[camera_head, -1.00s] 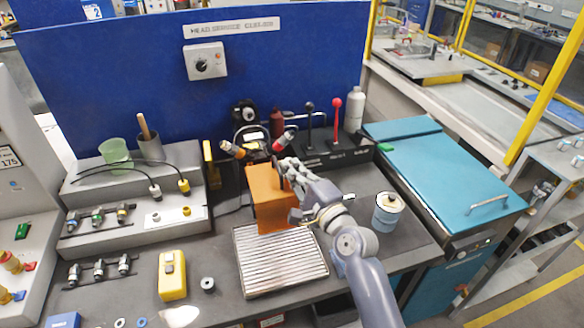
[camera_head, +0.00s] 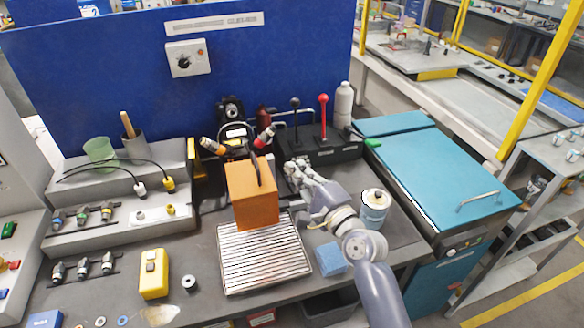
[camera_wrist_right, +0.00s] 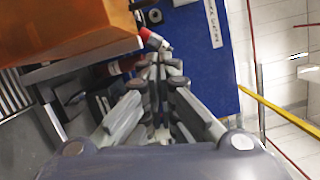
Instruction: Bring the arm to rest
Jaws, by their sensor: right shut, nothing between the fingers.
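My right gripper (camera_head: 291,170) is shut and empty. It is over the bench, just right of an orange box with a dark handle (camera_head: 253,196), and apart from it. My right arm comes in from the lower right. In the right wrist view my fingers (camera_wrist_right: 161,62) meet at their tips, and the orange box (camera_wrist_right: 65,30) fills the upper left. My left gripper is in neither view.
The orange box stands at the back of a ribbed metal tray (camera_head: 262,262). Black and red levers (camera_head: 323,115) stand behind the gripper. A teal-lidded cabinet (camera_head: 440,170) is to the right.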

